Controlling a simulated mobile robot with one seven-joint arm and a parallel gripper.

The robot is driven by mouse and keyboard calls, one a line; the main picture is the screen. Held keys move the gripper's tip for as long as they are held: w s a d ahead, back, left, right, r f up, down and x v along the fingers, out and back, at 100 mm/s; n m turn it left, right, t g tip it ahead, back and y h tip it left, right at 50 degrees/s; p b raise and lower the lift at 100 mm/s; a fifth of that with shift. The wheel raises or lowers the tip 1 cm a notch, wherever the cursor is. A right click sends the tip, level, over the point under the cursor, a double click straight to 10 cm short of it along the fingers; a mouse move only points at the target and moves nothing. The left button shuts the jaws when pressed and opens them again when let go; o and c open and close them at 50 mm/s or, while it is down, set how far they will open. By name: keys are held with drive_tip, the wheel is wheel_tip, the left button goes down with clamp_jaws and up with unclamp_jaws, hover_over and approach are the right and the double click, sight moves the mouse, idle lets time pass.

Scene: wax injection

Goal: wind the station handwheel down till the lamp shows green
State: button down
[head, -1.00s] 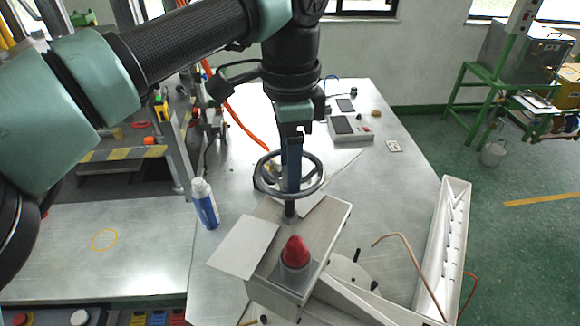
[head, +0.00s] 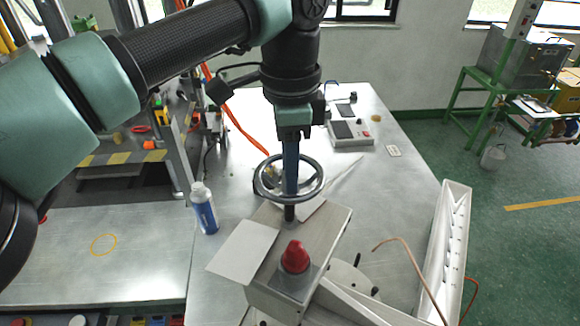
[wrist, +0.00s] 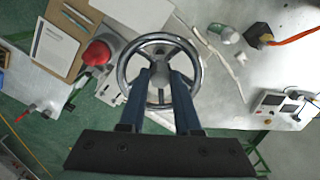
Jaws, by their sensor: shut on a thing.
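The station handwheel (head: 316,191) is a metal ring with spokes on a dark upright shaft above a grey box. My gripper (head: 290,190) points straight down into the wheel. In the wrist view my gripper (wrist: 161,76) has its two blue fingers at the hub of the handwheel (wrist: 198,72), shut on it. The exact contact under the fingertips is hidden. The red lamp also shows in the wrist view (wrist: 97,53).
A blue and white bottle (head: 204,212) stands left of the box. A white trough (head: 440,250) and a bent copper tube (head: 408,252) are at the right. A small device (head: 350,132) sits at the back. Bare metal tabletop lies right of the wheel.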

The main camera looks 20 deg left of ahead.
drive_tip(key=m+b, duration=0.2)
drive_tip(key=m, duration=0.3)
drive_tip(key=shift+f, duration=0.1)
drive_tip(key=m+b, duration=0.1)
drive_tip(key=m, duration=0.5)
drive_tip(key=shift+m, duration=0.4)
drive_tip(key=m, duration=1.1)
drive_tip(key=shift+m, duration=0.4)
drive_tip(key=m+p, duration=0.1)
drive_tip(key=m, duration=0.4)
drive_tip(key=shift+m, duration=0.3)
drive_tip(key=m, duration=0.5)
drive_tip(key=shift+p, duration=0.4)
drive_tip(key=m, duration=0.5)
drive_tip(key=shift+m+p, duration=0.35)
drive_tip(key=shift+m, duration=0.05)
drive_tip(key=m, duration=0.5)
drive_tip(key=shift+p, duration=0.3)
drive_tip(key=shift+m, duration=0.4)
